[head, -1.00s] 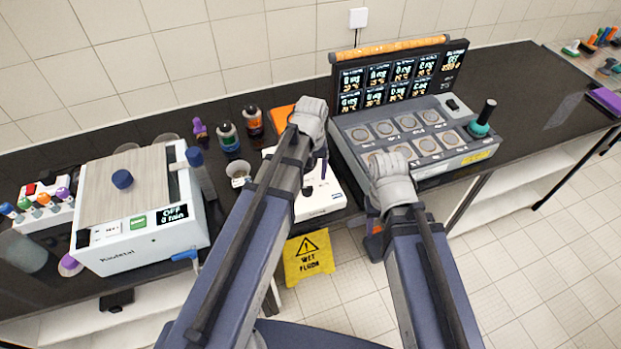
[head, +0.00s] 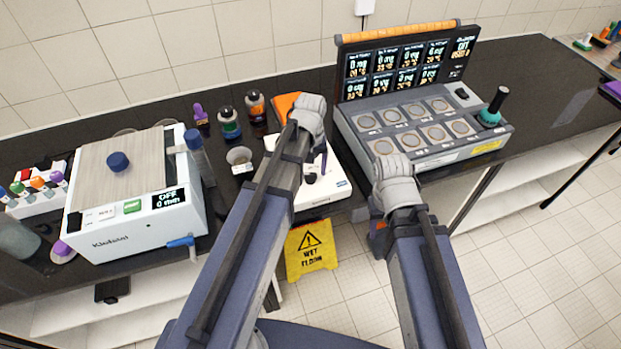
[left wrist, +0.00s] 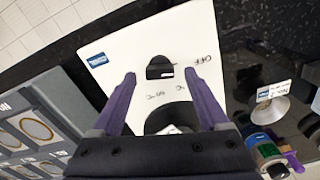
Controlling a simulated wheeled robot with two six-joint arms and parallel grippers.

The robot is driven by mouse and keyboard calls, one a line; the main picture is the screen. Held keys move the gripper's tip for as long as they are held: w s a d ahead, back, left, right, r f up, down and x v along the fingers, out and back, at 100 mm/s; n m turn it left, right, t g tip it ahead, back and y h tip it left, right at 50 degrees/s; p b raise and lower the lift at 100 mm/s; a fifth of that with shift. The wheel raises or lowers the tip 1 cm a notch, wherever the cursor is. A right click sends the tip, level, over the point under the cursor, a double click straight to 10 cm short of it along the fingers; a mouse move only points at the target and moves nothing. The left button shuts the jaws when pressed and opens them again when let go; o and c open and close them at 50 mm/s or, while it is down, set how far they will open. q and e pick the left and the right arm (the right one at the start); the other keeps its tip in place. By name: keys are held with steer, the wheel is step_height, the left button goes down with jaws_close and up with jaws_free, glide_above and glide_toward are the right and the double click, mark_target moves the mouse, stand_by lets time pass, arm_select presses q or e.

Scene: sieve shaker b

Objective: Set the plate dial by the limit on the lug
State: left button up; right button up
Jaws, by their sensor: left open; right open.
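The white plate unit (head: 318,190) lies on the dark bench behind my left forearm. The left wrist view shows its white face (left wrist: 215,25) with a black dial (left wrist: 160,68), faint marks and an inverted "OFF". My left gripper (left wrist: 160,76) is open, its purple fingers on either side of the dial in that view. Contact cannot be told. A second dark round part (left wrist: 172,118) is partly hidden by the gripper. A small cup (head: 239,157) carries a white tag (left wrist: 273,90), its writing too small to read. My right gripper (head: 378,228) is open and empty, low in front of the bench.
A white shaker box (head: 130,190) reading OFF stands left. Bottles (head: 229,122) stand behind the cup. A grey multi-well console (head: 425,125) with displays stands right. An orange item (head: 287,104) lies behind the plate. A yellow wet-floor sign (head: 311,250) stands on the floor.

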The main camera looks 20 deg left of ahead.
arm_select(q)
steer(key=shift+f+b, duration=0.35)
steer(key=shift+f, duration=0.4)
jaws_close()
